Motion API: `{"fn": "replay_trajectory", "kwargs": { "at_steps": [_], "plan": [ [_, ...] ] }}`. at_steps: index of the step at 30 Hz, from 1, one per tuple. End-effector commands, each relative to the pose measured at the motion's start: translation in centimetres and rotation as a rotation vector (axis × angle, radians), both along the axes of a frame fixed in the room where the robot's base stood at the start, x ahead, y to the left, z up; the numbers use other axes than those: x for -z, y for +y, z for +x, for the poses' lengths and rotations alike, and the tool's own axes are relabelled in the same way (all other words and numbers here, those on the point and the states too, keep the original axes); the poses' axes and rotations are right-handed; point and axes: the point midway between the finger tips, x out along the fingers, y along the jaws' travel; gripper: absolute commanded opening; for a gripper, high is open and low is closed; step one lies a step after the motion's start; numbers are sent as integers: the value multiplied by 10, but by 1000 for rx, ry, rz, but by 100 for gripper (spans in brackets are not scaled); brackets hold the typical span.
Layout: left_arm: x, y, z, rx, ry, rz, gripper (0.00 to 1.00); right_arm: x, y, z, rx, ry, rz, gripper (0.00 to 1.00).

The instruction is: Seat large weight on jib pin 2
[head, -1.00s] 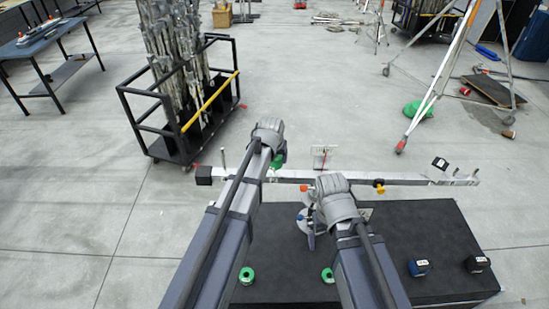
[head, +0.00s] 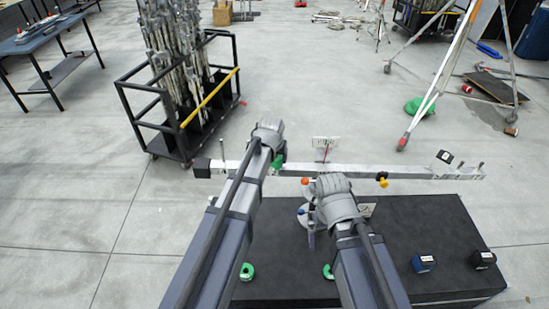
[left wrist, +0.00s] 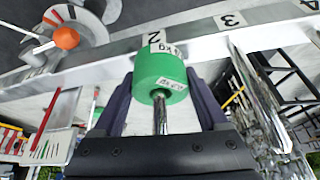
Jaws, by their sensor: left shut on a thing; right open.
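The large green weight (left wrist: 160,75) sits between the fingers of my left gripper (left wrist: 160,92), which is shut on it. A metal pin (left wrist: 160,115) comes out of the weight towards my palm, so the weight appears to be around the pin, beside the number 2 label. How fully it sits against the bar is hard to tell. In the head view the green weight (head: 279,160) is partly hidden behind my left wrist, close to the long jib bar (head: 350,171). My right gripper (head: 312,234) is open, low beside the mount under the jib; its fingers are mostly hidden.
Two green weights (head: 247,271) (head: 328,272) and two dark blocks (head: 424,263) (head: 482,260) rest on the black platform (head: 400,230). An orange knob (left wrist: 67,38) is near the jib. A black cart with poles (head: 185,120) stands behind left, a tripod (head: 430,95) behind right.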

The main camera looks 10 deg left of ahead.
Motion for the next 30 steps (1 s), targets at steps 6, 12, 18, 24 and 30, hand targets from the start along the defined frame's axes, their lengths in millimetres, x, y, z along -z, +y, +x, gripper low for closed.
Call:
{"fn": "replay_trajectory", "kwargs": {
  "at_steps": [6, 12, 18, 24, 30],
  "plan": [
    [2, 0, 0, 0, -2, 0, 0, 2, 0, 0, 0, 0, 0, 100],
    [1, 0, 0, 0, -2, 0, 79, 2, 0, 0, 0, 0, 0, 100],
    [2, 0, 0, 0, -1, 0, 100, 2, 0, 0, 0, 0, 0, 100],
    [2, 0, 0, 0, 1, 0, 100, 2, 0, 0, 0, 0, 0, 100],
    [-5, 0, -2, 0, 1, 0, 100, -5, 0, 0, 0, 0, 0, 100]
  ]
}}
